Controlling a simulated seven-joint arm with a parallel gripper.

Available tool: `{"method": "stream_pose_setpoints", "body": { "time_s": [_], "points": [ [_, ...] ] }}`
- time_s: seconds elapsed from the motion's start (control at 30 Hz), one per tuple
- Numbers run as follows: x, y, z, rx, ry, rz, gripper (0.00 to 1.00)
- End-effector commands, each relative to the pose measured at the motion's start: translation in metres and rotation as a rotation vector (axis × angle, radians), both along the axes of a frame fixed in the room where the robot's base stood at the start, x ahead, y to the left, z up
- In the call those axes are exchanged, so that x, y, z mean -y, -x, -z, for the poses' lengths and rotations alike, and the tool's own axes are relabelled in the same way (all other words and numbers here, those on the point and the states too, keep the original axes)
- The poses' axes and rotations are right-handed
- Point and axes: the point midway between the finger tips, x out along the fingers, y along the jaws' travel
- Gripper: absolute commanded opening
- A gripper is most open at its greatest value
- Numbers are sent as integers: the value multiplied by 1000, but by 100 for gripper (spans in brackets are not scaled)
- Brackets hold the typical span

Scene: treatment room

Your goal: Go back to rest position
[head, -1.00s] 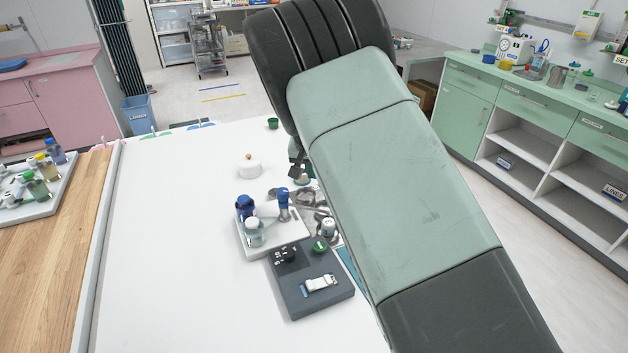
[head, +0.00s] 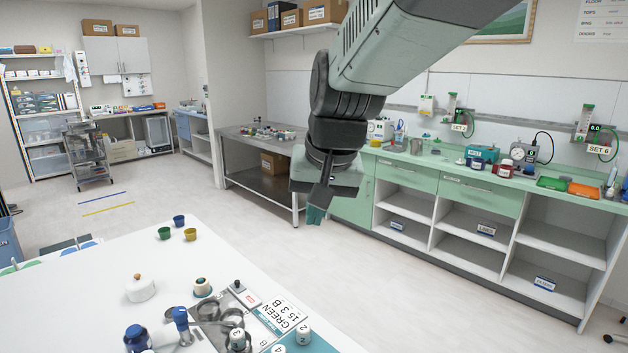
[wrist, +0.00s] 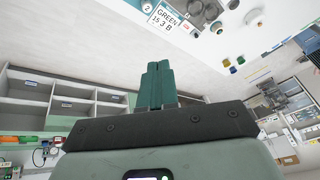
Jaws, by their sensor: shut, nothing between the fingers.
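My gripper (head: 315,215) hangs from the raised arm in the head view, above the floor beyond the white table (head: 100,290). Its teal fingers (wrist: 157,85) show in the wrist view, side by side and together, with nothing between them. The gripper is well apart from the table and from everything on it.
On the table are a white lidded pot (head: 141,290), small coloured cups (head: 190,234), blue-capped bottles (head: 137,338) and a card reading GREEN 15 3 B (head: 285,318). A green counter (head: 480,180) with open shelves runs along the right wall. Open floor lies between.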

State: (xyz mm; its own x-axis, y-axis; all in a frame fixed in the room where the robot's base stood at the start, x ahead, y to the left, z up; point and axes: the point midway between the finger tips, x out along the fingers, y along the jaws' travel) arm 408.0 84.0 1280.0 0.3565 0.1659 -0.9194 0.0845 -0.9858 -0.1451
Motion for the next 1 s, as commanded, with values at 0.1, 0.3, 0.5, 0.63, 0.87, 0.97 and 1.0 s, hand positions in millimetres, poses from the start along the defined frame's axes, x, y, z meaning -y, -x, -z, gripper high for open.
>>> {"method": "stream_pose_setpoints", "body": {
  "time_s": [0.1, 0.3, 0.5, 0.63, 0.87, 0.97, 1.0],
  "points": [
    [39, 53, -23, 35, 7, 13, 0],
    [84, 139, -30, 88, 65, 31, 0],
    [105, 193, -18, 117, 129, 52, 0],
    [109, 206, -14, 123, 148, 56, 0],
    [109, 207, -13, 122, 151, 56, 0],
    [109, 207, -13, 123, 151, 56, 0],
    [109, 207, -13, 123, 150, 56, 0]
  ]
}}
